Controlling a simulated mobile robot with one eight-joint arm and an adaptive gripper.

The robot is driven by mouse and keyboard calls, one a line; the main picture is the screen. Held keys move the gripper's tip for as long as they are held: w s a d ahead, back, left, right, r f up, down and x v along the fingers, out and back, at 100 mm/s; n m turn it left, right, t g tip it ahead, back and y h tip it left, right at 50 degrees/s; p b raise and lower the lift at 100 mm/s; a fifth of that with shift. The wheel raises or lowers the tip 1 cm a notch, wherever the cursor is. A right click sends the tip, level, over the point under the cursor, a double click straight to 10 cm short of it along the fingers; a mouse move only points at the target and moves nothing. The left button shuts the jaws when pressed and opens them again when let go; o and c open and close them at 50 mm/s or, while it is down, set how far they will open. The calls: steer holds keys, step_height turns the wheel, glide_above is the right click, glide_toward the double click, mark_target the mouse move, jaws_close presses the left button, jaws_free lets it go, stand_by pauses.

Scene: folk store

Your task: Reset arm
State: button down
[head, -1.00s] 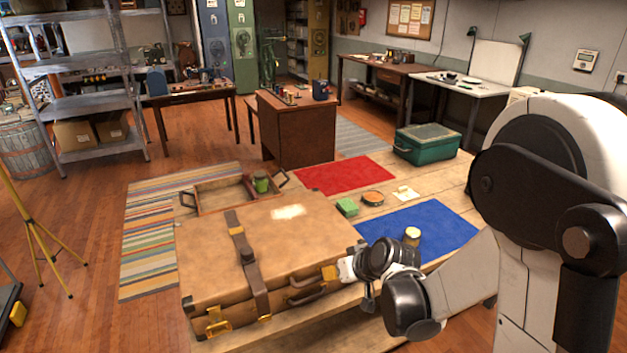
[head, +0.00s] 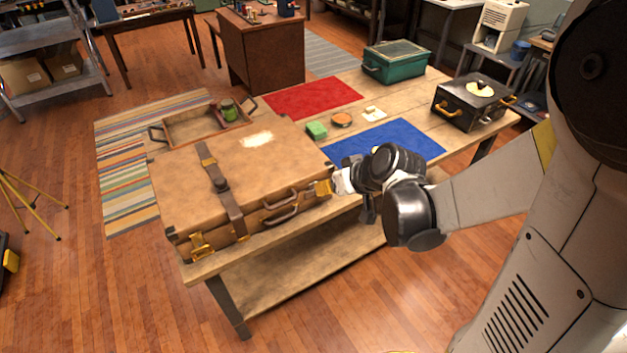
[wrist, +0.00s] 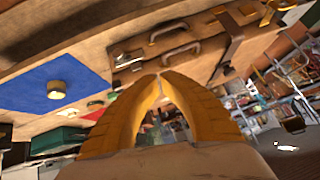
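My arm reaches in from the right in the head view, and its wrist is beside the front right corner of a large tan suitcase (head: 240,160). My gripper (wrist: 159,76) shows in the wrist view as two yellow fingers whose tips meet, with nothing seen between them. The suitcase (wrist: 190,60) lies beyond the fingertips there, and I cannot tell how close it is. The fingers are not clear in the head view, behind my dark wrist joints. The suitcase is closed, lying flat on a wooden table (head: 290,240).
A blue mat (head: 415,138) lies near my wrist, and a jar (wrist: 57,89) stands on it. An open wooden tray (head: 195,128) sits behind the suitcase.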

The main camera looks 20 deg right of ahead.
steer(key=shift+s+d+r, duration=0.15)
steer(key=shift+s+r, duration=0.1)
steer(key=shift+s, duration=0.15)
steer(key=shift+r, duration=0.1)
steer(key=s+r+m+h+b, duration=0.1)
steer(key=s+r+h+b, duration=0.1)
steer(key=s, duration=0.5)
steer(key=s+d+r+m+h+b, duration=0.1)
steer(key=s+r+h+b, duration=0.1)
steer(key=s, duration=0.6)
steer(key=shift+d+r+b, duration=0.3)
steer(key=shift+r+b, duration=0.15)
steer(key=shift+r, duration=0.15)
